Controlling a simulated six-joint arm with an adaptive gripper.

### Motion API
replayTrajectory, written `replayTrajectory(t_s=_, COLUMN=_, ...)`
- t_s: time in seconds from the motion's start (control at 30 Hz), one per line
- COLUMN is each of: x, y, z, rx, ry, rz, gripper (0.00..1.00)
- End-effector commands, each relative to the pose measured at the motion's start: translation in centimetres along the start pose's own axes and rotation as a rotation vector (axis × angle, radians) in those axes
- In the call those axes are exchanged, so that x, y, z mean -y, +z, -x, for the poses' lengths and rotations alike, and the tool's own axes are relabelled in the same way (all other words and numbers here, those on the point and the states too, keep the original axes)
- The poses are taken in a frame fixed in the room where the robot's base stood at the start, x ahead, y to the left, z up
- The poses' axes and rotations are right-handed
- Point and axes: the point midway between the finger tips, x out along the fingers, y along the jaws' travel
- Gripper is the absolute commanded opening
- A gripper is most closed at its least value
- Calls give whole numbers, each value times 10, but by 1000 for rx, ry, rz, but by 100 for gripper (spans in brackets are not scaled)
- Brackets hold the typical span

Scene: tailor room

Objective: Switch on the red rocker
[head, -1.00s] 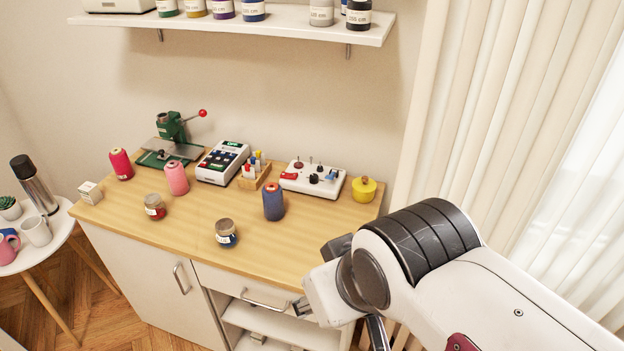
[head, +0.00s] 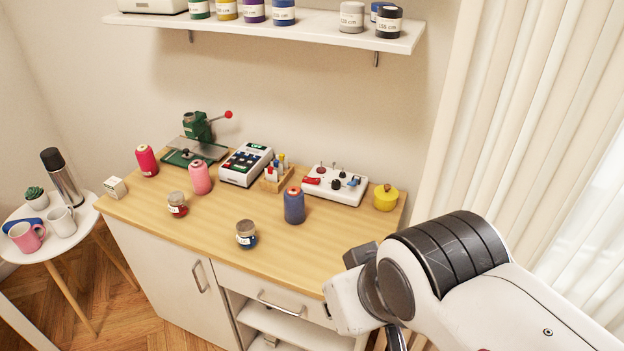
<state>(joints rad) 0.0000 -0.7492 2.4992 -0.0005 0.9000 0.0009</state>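A white control panel (head: 343,194) lies at the back right of the wooden worktop. It carries a red rocker-like control (head: 311,181) at its left front, a second small red part (head: 321,169) behind it, and dark and blue controls to the right. The rocker's on or off position is too small to tell. My arm comes in from the lower right, with its white wrist in front of the worktop's right front edge, well apart from the panel. A dark part of my gripper (head: 396,338) shows at the bottom edge; its fingertips are hidden.
A blue thread spool (head: 294,206) stands in front of the panel, and a yellow pot (head: 386,197) stands right of it. A pen holder (head: 276,177) and a keypad device (head: 246,164) are to the left. A shelf (head: 270,30) hangs above. The worktop's front right is clear.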

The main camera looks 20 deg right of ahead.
Motion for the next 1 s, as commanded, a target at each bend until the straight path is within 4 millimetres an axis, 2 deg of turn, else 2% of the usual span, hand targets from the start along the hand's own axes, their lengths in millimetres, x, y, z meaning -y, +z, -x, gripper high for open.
replayTrajectory(t_s=0.17, x=-2, y=-6, z=0, rx=2, ry=7, rz=-7, gripper=0)
replayTrajectory(t_s=0.37, x=-8, y=-22, z=-1, rx=11, ry=30, rz=-28, gripper=0)
replayTrajectory(t_s=1.0, x=-38, y=-111, z=-17, rx=30, ry=155, rz=-146, gripper=0)
